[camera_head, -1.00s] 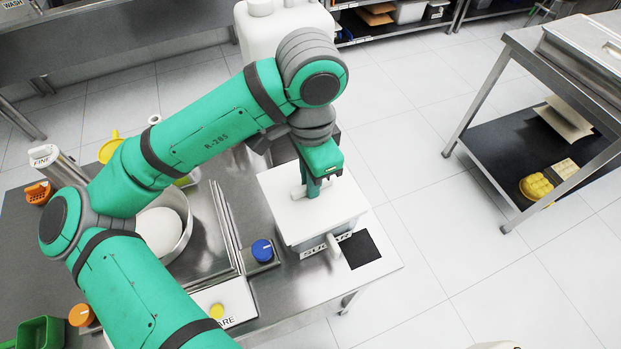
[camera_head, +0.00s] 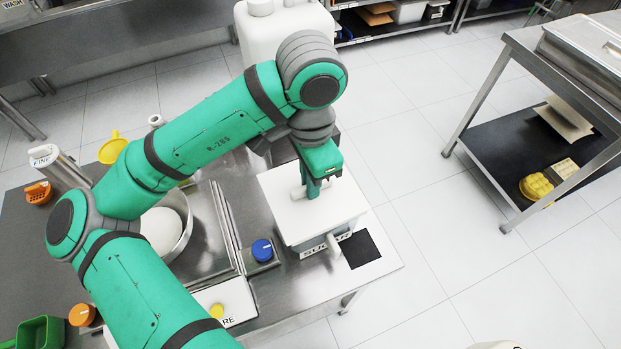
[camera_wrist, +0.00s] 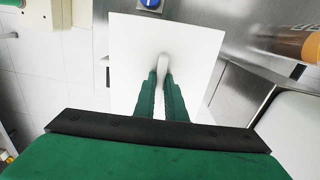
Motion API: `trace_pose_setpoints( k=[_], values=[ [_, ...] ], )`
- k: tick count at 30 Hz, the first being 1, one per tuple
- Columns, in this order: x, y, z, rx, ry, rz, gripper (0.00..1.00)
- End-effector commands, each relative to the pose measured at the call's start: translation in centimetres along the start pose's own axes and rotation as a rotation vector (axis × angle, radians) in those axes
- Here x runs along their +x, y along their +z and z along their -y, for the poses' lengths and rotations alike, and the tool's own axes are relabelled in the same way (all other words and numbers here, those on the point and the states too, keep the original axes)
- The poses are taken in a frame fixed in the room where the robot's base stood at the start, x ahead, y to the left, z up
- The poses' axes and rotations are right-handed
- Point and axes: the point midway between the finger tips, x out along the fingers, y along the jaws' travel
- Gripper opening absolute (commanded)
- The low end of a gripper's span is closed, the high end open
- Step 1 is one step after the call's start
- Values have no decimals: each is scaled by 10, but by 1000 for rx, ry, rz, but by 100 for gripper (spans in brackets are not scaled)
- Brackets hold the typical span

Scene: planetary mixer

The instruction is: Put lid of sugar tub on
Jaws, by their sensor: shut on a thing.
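The sugar tub (camera_head: 316,245) stands at the right end of the steel table, its label facing the front and a pale handle sticking out below. The white square lid (camera_head: 335,206) lies over the tub's top and looks level; whether it is fully seated I cannot tell. My gripper (camera_head: 313,190) is above the lid, shut on its handle. In the wrist view, both green fingers (camera_wrist: 162,85) pinch the white lid handle (camera_wrist: 163,62), with the lid (camera_wrist: 132,42) spread beneath. The tub's inside is hidden.
A black square (camera_head: 359,249) lies right of the tub. A blue knob (camera_head: 262,250) sits left of it. A mixing bowl (camera_head: 168,228) is further left, partly behind my arm. A white container (camera_head: 280,32) stands behind. A steel cart (camera_head: 560,120) is at right, across clear floor.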

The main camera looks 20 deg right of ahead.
Motion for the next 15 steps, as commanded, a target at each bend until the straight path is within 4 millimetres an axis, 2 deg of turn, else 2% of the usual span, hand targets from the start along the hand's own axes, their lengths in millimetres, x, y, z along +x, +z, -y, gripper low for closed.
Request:
trace_pose_setpoints(
  k=[15],
  values=[
    [12,0,0,0,1,0,0]
  ],
)
